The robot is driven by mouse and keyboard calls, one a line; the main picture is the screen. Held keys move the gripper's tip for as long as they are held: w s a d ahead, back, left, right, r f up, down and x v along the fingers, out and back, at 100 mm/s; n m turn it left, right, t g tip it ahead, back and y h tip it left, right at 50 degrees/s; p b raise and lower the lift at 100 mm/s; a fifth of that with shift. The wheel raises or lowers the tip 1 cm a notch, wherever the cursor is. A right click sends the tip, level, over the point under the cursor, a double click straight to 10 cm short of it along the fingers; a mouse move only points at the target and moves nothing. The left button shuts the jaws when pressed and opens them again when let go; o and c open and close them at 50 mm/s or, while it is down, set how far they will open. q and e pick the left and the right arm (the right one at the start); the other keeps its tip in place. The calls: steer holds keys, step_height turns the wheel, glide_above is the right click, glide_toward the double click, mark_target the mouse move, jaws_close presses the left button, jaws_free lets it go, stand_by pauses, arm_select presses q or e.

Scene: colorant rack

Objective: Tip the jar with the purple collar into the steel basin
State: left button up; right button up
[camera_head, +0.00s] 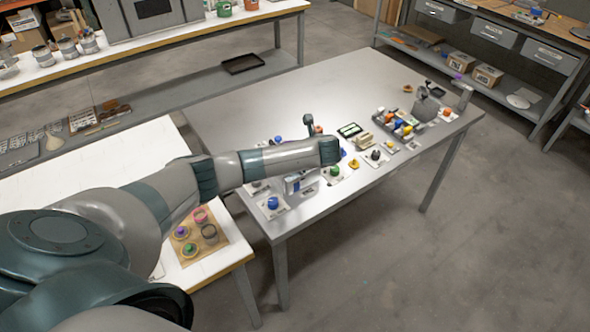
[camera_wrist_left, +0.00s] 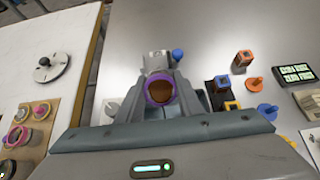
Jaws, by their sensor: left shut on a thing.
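In the left wrist view, the jar with the purple collar (camera_wrist_left: 147,93) is between the fingers of my left gripper (camera_wrist_left: 161,86), which is shut on it. Its round mouth faces the camera and shows brown inside. Grey metal table surface shows beyond the fingers. In the head view, my left arm reaches over the grey table; its wrist end hides the jar and fingers. I cannot make out the steel basin in either view. My right gripper is not in view.
A tan board (camera_head: 217,249) with several coloured ring-topped items lies on the white table (camera_head: 120,160). Small blocks and knobs, including an orange block (camera_wrist_left: 243,59), crowd the grey table's (camera_head: 300,105) near side. A display (camera_wrist_left: 296,73) lies to the right. The grey table's far-left area is clear.

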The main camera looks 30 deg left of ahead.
arm_select(q)
steer(key=shift+d+r+t+y+b, duration=0.15)
steer(key=shift+t+y+b, duration=0.4)
steer(key=shift+b, duration=1)
steer(key=shift+s+f+y+b, duration=0.1)
steer(key=shift+f+y+b, duration=0.4)
steer(key=shift+b, duration=0.85)
steer(key=shift+r, duration=0.15)
steer(key=shift+c, duration=1)
steer(key=shift+d+f+y+b, duration=0.1)
steer(key=shift+f+y+b, duration=0.25)
steer(key=shift+b, duration=0.65)
steer(key=shift+d+r, duration=0.1)
steer(key=shift+r, duration=0.15)
steer(key=shift+s, duration=0.1)
steer(key=shift+s+d+r+t+y+p, duration=0.1)
steer(key=shift+s+d+t+y+p, duration=0.1)
steer(key=shift+d+t+y+p, duration=0.5)
steer(key=shift+r+y, duration=0.1)
steer(key=shift+y, duration=0.8)
steer(key=shift+s+d+r+t+y, duration=0.1)
steer(key=shift+r+t+y, duration=0.15)
steer(key=shift+r+y, duration=0.05)
